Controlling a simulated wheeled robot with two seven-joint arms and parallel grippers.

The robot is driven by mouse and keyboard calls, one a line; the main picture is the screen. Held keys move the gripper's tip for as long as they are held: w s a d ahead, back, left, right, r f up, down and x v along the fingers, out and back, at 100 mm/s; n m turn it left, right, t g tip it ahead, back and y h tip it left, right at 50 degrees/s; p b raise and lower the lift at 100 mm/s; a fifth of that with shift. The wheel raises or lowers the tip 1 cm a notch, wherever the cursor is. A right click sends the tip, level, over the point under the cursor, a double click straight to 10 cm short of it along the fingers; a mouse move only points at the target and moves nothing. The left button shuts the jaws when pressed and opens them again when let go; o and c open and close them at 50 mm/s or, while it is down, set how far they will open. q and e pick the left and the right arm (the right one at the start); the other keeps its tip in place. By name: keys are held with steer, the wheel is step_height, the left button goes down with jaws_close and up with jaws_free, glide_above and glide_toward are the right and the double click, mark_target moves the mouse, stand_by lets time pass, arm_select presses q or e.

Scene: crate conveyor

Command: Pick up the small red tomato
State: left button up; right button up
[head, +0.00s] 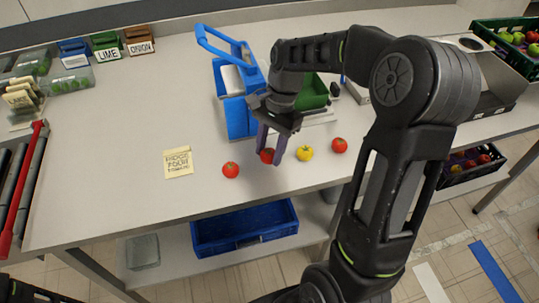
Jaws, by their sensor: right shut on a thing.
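My right gripper (270,146) points down over the table, between the left tomato and the yellow one. It is shut on a small red tomato (266,156), partly hidden by the fingers. I cannot tell whether that tomato still touches the table. Another red tomato (230,170) lies to the left, and one more red tomato (340,145) lies to the right. A yellow tomato (305,153) sits just right of the gripper. My left gripper is not in view.
A handwritten note (178,162) lies at left on the table (120,190). Label boxes, including LIME (107,54), stand at the back left. A blue crate (243,232) sits on the lower shelf.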

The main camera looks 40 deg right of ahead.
mark_target(270, 150)
step_height(270, 150, up, 8)
jaws_close()
stand_by(0.4)
